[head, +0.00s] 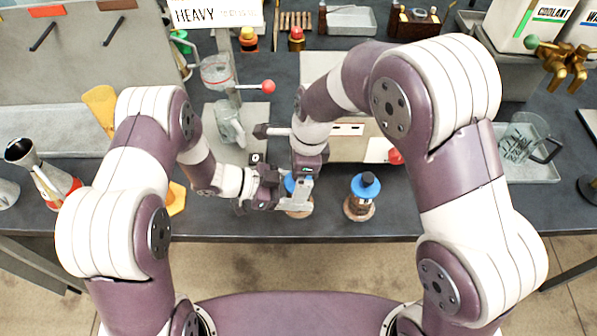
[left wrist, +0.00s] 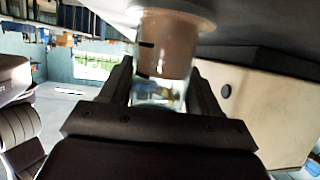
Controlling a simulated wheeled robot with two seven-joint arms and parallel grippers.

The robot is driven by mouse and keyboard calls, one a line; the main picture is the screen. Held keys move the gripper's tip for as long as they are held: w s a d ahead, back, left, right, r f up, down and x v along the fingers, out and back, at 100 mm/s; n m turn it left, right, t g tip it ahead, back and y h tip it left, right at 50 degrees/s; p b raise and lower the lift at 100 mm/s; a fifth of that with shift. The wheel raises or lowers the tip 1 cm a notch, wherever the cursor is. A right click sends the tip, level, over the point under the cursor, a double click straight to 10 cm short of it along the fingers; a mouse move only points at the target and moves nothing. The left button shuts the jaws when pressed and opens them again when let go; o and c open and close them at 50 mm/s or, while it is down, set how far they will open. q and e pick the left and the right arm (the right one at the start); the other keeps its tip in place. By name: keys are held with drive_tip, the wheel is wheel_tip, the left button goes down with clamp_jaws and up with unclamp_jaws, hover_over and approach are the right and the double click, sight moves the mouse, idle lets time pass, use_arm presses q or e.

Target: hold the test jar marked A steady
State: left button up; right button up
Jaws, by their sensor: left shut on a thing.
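A jar with a blue cap (head: 289,184) stands on a round cork-coloured base (head: 299,212) near the table's front edge. My left gripper (head: 277,190) comes in from the left and is shut on this jar. In the left wrist view the clear jar (left wrist: 165,60), with brownish contents and dark marks, sits between the two fingers. My right gripper (head: 304,180) points down over the jar's cap and hides much of it; its finger opening cannot be made out. No letter A is readable on the jar.
A second blue-capped jar (head: 362,192) stands on a cork base to the right, with free table between. A pale box (head: 350,150) lies behind the jars. A glass jug (head: 522,145) stands on a tray at right. A metal beaker (head: 22,152) stands at far left.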

drive_tip(key=shift+f, duration=0.1)
drive_tip(key=c, duration=1.3)
drive_tip(key=shift+r, duration=0.2)
drive_tip(key=shift+r, duration=0.95)
drive_tip(key=shift+r, duration=2)
use_arm(q)
drive_tip(key=o, duration=1.6)
